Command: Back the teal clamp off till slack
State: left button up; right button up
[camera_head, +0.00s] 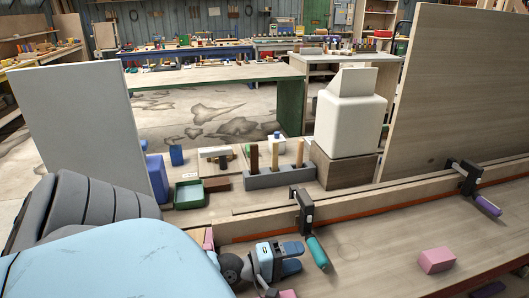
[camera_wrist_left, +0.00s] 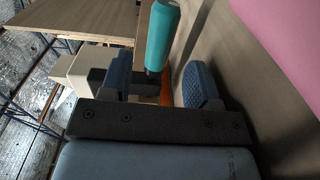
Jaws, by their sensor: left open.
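The teal clamp has a black body (camera_head: 304,210) on the long wooden strip and a teal handle (camera_head: 317,252) that slants down toward the bench top. My left gripper (camera_head: 294,257) is open just left of the handle, with its blue fingers pointing toward it. In the left wrist view the teal handle (camera_wrist_left: 161,40) lies ahead of the gap between the fingertips (camera_wrist_left: 160,80). I see no contact between fingers and handle. Whether the clamp is tight or slack cannot be told. My right gripper is not in view.
A second black clamp with a purple handle (camera_head: 488,206) grips the strip at the right. A pink block (camera_head: 437,260) lies on the bench top. Behind the strip stand a grey tool holder (camera_head: 280,178), a green tray (camera_head: 189,194) and a white container (camera_head: 348,122).

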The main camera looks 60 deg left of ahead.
pick_arm(q)
jog(key=v, duration=0.8)
jog(key=shift+s+a, duration=0.1)
jog(key=shift+s, duration=0.15)
